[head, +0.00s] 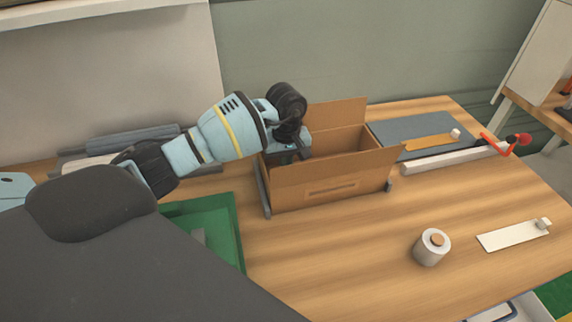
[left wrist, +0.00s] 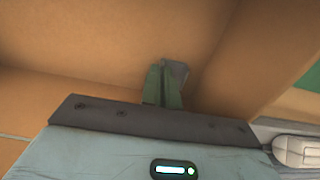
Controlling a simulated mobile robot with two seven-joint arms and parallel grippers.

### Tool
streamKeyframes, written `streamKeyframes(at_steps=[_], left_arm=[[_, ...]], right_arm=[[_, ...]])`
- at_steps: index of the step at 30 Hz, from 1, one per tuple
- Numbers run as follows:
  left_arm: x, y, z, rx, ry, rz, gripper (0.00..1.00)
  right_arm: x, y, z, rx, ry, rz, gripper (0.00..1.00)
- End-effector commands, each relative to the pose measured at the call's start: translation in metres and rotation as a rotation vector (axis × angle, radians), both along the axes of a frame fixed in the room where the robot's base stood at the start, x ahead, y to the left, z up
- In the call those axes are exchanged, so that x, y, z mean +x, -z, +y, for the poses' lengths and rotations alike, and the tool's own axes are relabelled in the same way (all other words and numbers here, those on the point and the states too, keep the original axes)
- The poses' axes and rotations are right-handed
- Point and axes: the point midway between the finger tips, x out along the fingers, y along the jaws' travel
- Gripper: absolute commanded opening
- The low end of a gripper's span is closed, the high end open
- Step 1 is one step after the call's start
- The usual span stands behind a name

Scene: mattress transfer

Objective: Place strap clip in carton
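The brown carton (head: 325,190) stands open on the table, its flaps raised. My left gripper (head: 292,157) reaches over its left end, with the fingers down at the opening. In the left wrist view, the fingers (left wrist: 162,88) are close together in front of the cardboard walls. A small grey piece (left wrist: 179,72) shows right behind the fingertips. It may be the strap clip, but I cannot tell whether it is gripped or only behind them. No other clip is clear. The carton's floor is mostly hidden in the head view. My right gripper is not in view.
A blue-grey mat (head: 392,131) and a long pale bar (head: 455,159) with an orange clamp (head: 497,144) lie right of the carton. A white roll (head: 432,248) and a pale strip (head: 512,235) are nearer. A green mat (head: 222,215) lies at left. The table's front middle is clear.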

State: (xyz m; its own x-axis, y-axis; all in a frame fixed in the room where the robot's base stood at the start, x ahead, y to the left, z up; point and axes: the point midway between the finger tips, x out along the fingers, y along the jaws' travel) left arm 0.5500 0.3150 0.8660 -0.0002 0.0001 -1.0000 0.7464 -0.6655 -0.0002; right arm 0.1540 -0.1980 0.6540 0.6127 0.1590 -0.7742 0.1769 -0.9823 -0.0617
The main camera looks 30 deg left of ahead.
Motion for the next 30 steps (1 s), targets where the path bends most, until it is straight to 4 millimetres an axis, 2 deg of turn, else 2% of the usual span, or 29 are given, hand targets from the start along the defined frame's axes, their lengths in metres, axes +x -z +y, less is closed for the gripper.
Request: streamKeyframes(at_steps=[6,12,22,26,30], left_arm=[[0.000,0.004,0.000,0.001,0.000,0.001,0.00],[0.000,0.003,0.000,0.000,0.000,0.000,0.24],[0.000,-0.001,0.000,-0.001,0.000,-0.001,0.24],[0.001,-0.014,0.000,0.001,0.000,-0.005,0.24],[0.001,-0.039,0.000,0.001,0.001,-0.006,0.24]], right_arm=[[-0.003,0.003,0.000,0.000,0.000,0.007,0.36],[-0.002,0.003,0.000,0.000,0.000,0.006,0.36],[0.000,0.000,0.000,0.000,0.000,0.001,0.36],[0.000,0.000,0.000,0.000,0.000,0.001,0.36],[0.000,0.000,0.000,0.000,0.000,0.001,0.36]])
